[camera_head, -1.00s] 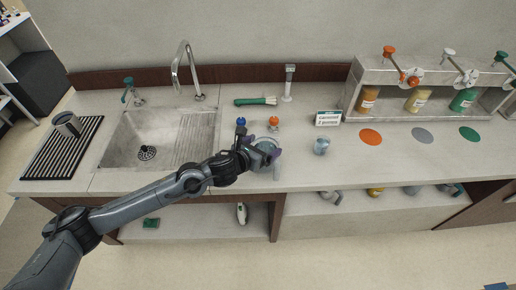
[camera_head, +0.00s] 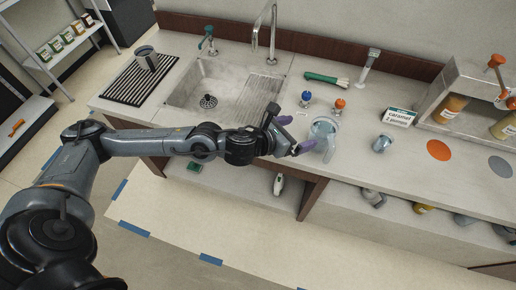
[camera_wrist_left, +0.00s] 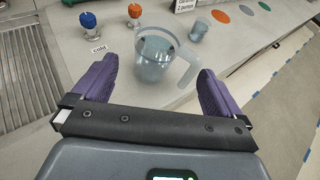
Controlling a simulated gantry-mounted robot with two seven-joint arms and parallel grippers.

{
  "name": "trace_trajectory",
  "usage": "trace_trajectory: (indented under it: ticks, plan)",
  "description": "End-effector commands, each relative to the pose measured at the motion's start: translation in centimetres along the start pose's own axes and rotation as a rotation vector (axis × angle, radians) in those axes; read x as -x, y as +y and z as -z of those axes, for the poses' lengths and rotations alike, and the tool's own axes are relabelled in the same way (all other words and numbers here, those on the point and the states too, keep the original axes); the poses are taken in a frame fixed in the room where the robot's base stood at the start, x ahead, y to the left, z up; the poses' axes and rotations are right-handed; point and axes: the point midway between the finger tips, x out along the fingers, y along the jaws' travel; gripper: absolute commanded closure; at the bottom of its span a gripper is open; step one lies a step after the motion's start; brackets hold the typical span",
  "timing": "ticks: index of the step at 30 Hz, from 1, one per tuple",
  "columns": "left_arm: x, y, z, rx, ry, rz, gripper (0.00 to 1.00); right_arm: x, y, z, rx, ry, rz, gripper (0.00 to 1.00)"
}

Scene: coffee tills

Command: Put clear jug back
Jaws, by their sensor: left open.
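The clear jug (camera_head: 322,130) stands upright on the counter, right of the sink, with its handle toward the front right. In the left wrist view the clear jug (camera_wrist_left: 152,58) shows just beyond the fingertips, its handle (camera_wrist_left: 188,68) near the right finger. My left gripper (camera_head: 291,134) is open with purple fingers, just left of the jug. In the left wrist view my left gripper (camera_wrist_left: 155,82) has its fingers spread wide with nothing held between them. My right gripper is out of view.
The sink (camera_head: 215,90) and black drying rack (camera_head: 137,82) with a metal pitcher (camera_head: 146,58) are left. Counter front is clear.

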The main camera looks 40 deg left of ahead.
Motion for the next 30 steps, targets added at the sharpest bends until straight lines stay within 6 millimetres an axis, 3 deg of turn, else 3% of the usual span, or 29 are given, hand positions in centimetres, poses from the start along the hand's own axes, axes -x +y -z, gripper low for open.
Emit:
trace_trajectory:
  ticks: [5,8,13,18,21,25,30]
  plan:
    - [0.4,-2.5,1.8,0.238,0.026,0.001,0.00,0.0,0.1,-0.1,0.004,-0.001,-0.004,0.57]
    - [1.0,-4.6,3.9,0.540,0.062,-0.022,0.00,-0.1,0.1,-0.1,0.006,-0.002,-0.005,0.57]
    - [3.5,-7.1,8.8,1.265,0.141,-0.178,0.00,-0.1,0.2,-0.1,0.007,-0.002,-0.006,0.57]
    - [7.5,-6.8,14.9,1.995,0.154,-0.504,0.00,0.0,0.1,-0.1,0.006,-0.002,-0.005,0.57]
    - [10.3,-6.2,18.6,2.333,0.105,-0.740,0.00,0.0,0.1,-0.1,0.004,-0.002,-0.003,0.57]
    - [13.8,-5.7,22.3,2.633,-0.003,-1.023,0.00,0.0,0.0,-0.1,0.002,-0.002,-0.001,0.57]
    - [16.5,-5.4,24.9,2.811,-0.126,-1.249,0.00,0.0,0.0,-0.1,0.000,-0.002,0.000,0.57]
